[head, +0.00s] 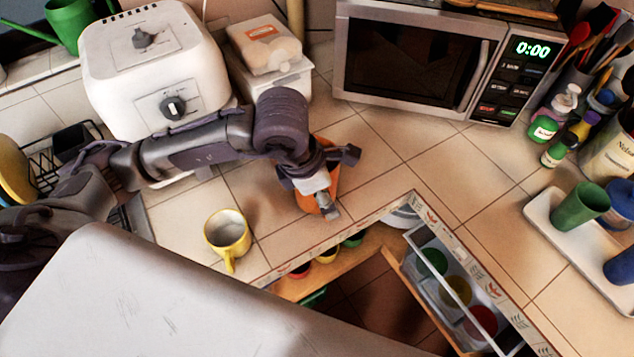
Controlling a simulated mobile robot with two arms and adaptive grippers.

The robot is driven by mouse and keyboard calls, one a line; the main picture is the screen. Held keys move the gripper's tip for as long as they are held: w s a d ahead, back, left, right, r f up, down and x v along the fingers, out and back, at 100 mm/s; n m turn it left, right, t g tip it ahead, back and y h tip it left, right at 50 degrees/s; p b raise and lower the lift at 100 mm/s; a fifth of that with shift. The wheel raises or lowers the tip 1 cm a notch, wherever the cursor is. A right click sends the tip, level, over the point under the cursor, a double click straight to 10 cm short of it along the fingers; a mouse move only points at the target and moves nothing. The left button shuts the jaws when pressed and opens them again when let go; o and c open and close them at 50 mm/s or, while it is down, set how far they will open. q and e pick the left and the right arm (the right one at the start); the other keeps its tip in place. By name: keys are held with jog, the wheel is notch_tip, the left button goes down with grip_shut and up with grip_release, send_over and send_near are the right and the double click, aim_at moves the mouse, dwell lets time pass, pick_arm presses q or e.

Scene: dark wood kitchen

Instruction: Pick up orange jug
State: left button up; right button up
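The orange jug (304,201) stands on the tiled counter near its inner front edge, in the middle of the head view. My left arm reaches in from the left, and its gripper (332,190) is over the jug and hides most of it. Only orange strips show beside and below the gripper. I cannot tell whether the fingers are closed on the jug or only around or above it. The jug's handle cannot be made out. My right gripper is not in view.
A yellow mug (228,234) stands on the counter left of the jug. A white toaster (151,70), a bread container (266,50) and a microwave (416,66) stand behind. An open drawer (456,285) lies below the counter edge. A white tray (556,245) with cups is right. Counter before the microwave is clear.

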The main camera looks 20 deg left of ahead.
pick_arm(q)
jog(key=c, duration=1)
jog(key=shift+c, duration=0.2)
